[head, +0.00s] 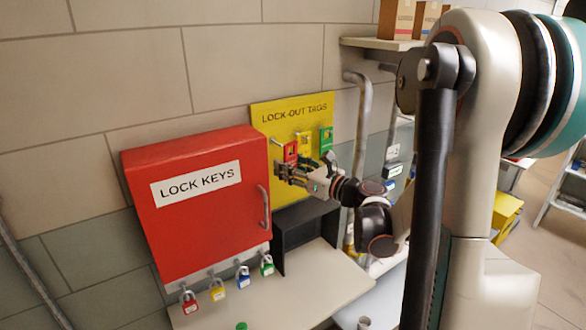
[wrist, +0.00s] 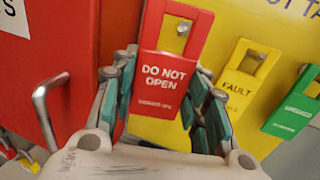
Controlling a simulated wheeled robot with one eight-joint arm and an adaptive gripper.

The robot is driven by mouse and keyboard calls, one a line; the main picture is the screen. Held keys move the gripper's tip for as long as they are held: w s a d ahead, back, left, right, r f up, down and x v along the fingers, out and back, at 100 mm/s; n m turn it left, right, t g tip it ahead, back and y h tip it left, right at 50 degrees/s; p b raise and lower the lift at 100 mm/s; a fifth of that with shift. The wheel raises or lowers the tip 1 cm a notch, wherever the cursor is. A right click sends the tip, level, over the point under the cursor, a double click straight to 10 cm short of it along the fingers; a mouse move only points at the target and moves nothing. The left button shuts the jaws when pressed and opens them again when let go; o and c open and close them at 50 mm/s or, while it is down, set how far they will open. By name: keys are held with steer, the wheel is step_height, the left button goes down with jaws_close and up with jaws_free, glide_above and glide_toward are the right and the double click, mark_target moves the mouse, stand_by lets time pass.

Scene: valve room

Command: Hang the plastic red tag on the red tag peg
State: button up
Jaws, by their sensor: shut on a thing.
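The red tag (wrist: 165,80), marked DO NOT OPEN, is upright between the fingers of my gripper (wrist: 168,98) in the wrist view. My gripper is shut on its lower part. A grey peg (wrist: 183,28) shows inside the opening at the tag's top; I cannot tell whether it passes through. In the head view the red tag (head: 290,152) is in front of the left side of the yellow LOCK-OUT TAGS board (head: 290,112), with my gripper (head: 288,172) just below it. The peg (head: 276,142) sticks out from the board toward the tag's top.
A yellow FAULT tag (wrist: 240,80) and a green tag (wrist: 294,110) hang to the right. The red LOCK KEYS cabinet (head: 200,240) with its handle (wrist: 45,115) is close on the left. Padlocks (head: 217,288) hang below it, above a pale bench (head: 310,295).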

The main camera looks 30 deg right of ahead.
mark_target(270, 158)
steer(key=shift+w+a+f+b, duration=0.1)
steer(key=shift+w+f+b, duration=0.1)
steer(key=shift+w, duration=0.85)
steer(key=shift+w+d+f+b, duration=0.1)
steer(key=shift+w+f, duration=0.05)
steer(key=shift+w, duration=0.95)
steer(key=shift+w+a+f+b, duration=0.1)
steer(key=shift+w+f, duration=0.1)
steer(key=shift+w, duration=0.85)
steer(key=o, duration=1.2)
steer(key=shift+w, duration=0.1)
steer(key=shift+w+a+f, duration=0.1)
